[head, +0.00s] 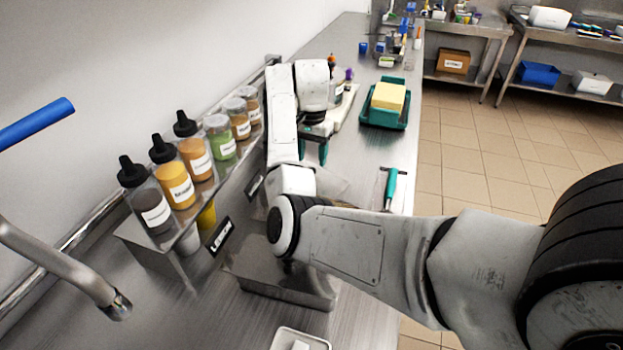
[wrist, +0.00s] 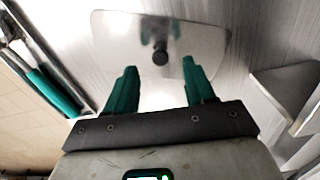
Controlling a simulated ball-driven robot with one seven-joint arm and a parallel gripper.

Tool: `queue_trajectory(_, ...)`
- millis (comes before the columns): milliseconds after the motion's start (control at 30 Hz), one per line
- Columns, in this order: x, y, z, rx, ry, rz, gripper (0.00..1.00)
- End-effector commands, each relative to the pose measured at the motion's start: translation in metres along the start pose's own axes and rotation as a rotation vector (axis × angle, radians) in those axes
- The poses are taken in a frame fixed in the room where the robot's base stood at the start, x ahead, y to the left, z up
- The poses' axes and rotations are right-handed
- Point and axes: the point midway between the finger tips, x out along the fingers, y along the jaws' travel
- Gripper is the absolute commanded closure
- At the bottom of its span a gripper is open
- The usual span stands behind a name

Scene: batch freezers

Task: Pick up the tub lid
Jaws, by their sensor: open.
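The tub lid (wrist: 205,42) is a thin, shiny, rounded plate with a dark round knob (wrist: 160,57) at its middle. It lies on the steel counter in the wrist view. In the head view a pale part of the lid (head: 332,186) shows beside my arm, which hides the rest. My gripper (wrist: 158,72) is open and empty, with its two green fingers apart. In the wrist view the knob appears between the fingertips, slightly beyond them. I cannot tell the height gap. The fingers (head: 314,148) also show in the head view, pointing down over the counter.
A rack of labelled bottles and jars (head: 193,160) stands at left along the wall. A steel tub (head: 285,283) is nearer. A green-handled tool (head: 391,187) lies at the counter's right edge. A green tray (head: 384,118) with a yellow block (head: 388,96) stands farther back.

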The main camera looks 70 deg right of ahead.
Motion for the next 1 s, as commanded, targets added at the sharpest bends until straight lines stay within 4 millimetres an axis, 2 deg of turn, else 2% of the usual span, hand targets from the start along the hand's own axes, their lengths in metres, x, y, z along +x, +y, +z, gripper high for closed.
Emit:
queue_trajectory(300, 0.041, -0.001, 0.001, -0.001, -0.003, 0.002, 0.46)
queue_trajectory(600, 0.046, -0.001, 0.0, 0.0, -0.001, 0.0, 0.46)
queue_trajectory(1000, 0.045, -0.001, 0.0, 0.0, -0.001, 0.0, 0.84)
